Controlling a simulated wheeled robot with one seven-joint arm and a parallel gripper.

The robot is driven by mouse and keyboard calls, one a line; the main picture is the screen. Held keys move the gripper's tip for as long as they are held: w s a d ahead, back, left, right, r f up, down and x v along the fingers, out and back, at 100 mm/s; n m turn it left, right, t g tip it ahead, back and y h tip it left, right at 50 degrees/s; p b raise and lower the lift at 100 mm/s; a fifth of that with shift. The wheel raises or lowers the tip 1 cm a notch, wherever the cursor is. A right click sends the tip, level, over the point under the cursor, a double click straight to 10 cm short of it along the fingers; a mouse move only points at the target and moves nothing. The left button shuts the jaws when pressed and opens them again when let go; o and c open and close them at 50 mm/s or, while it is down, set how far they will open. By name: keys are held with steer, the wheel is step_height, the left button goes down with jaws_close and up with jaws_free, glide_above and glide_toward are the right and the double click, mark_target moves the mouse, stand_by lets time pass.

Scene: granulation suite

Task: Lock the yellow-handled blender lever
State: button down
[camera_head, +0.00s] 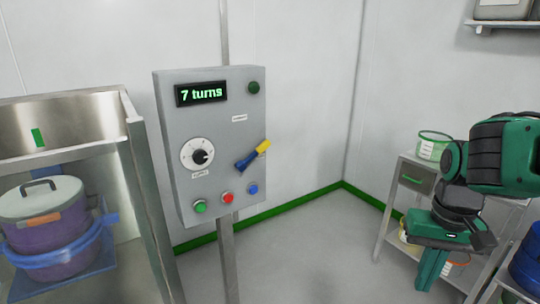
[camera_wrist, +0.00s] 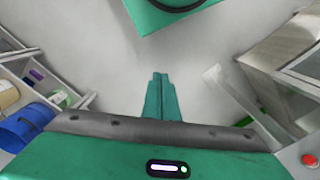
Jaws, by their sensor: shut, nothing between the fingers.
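The lever (camera_head: 253,155) is on the front of a grey control box (camera_head: 215,115), at its right side. It has a blue body and a yellow handle end, and it slants up to the right. The box display (camera_head: 201,93) reads "7 turns". My gripper (camera_head: 430,284) hangs at the right of the head view, well apart from the box and pointing down. In the wrist view its two green fingers (camera_wrist: 158,78) are together with nothing between them. The lever cannot be made out in the wrist view.
The box also has a dial (camera_head: 198,155) and several buttons, and stands on a post (camera_head: 229,260). A steel enclosure (camera_head: 135,150) with a lidded purple pot (camera_head: 45,225) is at left. A steel cart (camera_head: 388,205) with a tub (camera_head: 432,147) is near my arm. Floor before the box is clear.

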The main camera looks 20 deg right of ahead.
mark_target(254, 155)
steer(key=w+a+m+t+h, duration=0.15)
steer(key=w+m+t, duration=0.65)
steer(key=w, duration=1.4)
steer(key=w+a+r+m+t+y, duration=0.1)
steer(key=w+a+r+m+t, duration=0.2)
steer(key=w+a+m, duration=0.4)
steer(key=w+a+r+m+t+y, duration=0.2)
steer(key=w+a+m, duration=0.4)
steer(key=w, duration=0.4)
step_height(254, 155, up, 3)
steer(key=shift+w+a+f+m+t, duration=0.15)
steer(key=shift+a+m+t, duration=0.25)
steer(key=shift+t, duration=0.4)
steer(key=w+a, duration=0.3)
steer(key=w, duration=0.6)
steer(key=shift+r, duration=0.35)
